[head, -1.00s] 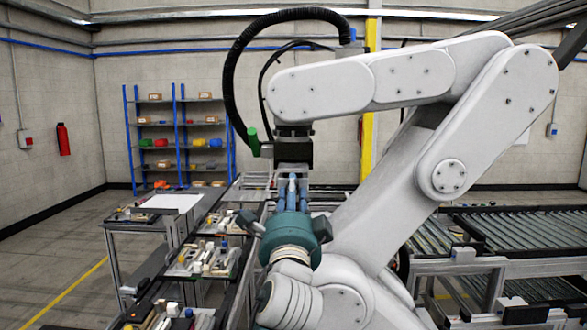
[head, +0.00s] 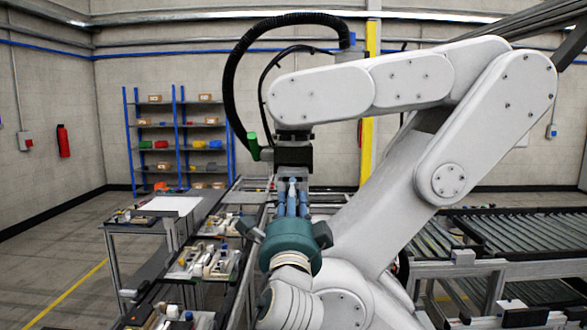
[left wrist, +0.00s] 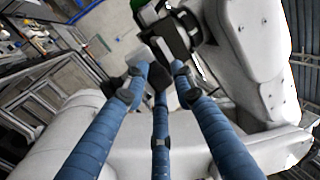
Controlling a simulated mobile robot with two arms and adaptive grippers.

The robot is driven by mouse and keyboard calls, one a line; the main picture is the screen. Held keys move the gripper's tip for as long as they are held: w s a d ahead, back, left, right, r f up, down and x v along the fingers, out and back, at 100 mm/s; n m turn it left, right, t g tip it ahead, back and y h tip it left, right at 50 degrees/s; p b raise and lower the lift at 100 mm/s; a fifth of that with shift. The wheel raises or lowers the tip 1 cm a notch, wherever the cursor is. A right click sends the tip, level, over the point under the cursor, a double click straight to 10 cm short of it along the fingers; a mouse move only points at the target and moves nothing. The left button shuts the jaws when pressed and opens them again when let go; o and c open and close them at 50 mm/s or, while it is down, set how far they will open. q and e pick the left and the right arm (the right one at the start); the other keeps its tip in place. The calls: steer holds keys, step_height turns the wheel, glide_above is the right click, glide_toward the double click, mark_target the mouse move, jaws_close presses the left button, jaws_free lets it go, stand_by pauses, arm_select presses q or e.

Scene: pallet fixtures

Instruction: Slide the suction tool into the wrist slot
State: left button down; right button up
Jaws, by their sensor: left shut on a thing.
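My left gripper (head: 292,184) has a teal palm and blue fingers. It points away from me, just below the black wrist bracket (head: 293,154) at the end of a big white robot arm (head: 415,80). In the left wrist view the fingers (left wrist: 158,78) are closed around a small grey block (left wrist: 143,57), which looks like part of the suction tool. The block is close to the black bracket (left wrist: 168,28); I cannot tell if they touch or whether it sits in the slot. My right gripper is not in view.
The white arm and its black hose (head: 232,75) fill the space above and to the right. Trays with loose parts (head: 205,262) stand at the lower left. A roller conveyor (head: 515,225) runs at the right. A blue shelf rack (head: 180,140) stands far back.

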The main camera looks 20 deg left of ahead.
arm_select(q)
steer(key=shift+w+r, duration=0.15)
steer(key=shift+w, duration=0.05)
steer(key=shift+w+a, duration=0.25)
steer(key=shift+w, duration=0.35)
steer(key=shift+w, duration=0.1)
stand_by(0.3)
steer(key=shift+w+a, duration=0.2)
steer(key=shift+w, duration=0.5)
steer(key=shift+w+a+p, duration=0.2)
steer(key=shift+w+p, duration=0.1)
steer(key=shift+w, duration=0.4)
steer(key=shift+w, duration=0.15)
stand_by(0.3)
steer(key=shift+w+a, duration=0.2)
steer(key=shift+w, duration=0.3)
steer(key=shift+w, duration=0.1)
